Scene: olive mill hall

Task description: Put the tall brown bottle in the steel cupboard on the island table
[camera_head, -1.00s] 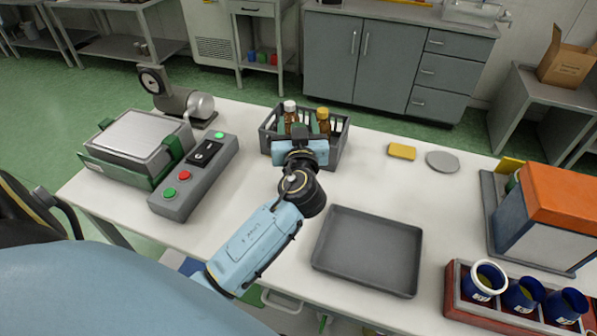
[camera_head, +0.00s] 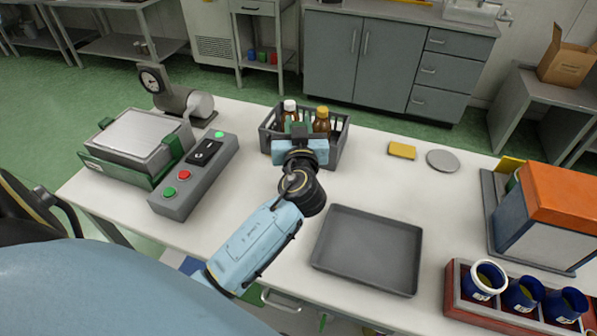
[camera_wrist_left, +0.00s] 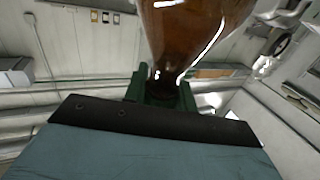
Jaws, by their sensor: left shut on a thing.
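My left gripper (camera_head: 299,131) is over the near side of a grey crate (camera_head: 342,145) on the white table (camera_head: 240,215). Two brown bottles show at the crate, one with a white cap (camera_head: 290,117) and one with a yellow cap (camera_head: 321,122). In the left wrist view, the green fingers (camera_wrist_left: 160,91) are shut on a brown bottle (camera_wrist_left: 190,30). The head view does not clearly show which bottle is held, as the gripper hides their lower parts. A grey cupboard (camera_head: 375,65) with shut doors stands at the back. My right gripper is not in view.
A grey tray (camera_head: 368,250) lies right of my left arm. A yellow block (camera_head: 402,151) and grey disc (camera_head: 443,161) lie right of the crate. A button box (camera_head: 195,175) stands left; a red rack (camera_head: 470,312) with blue cups stands front right.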

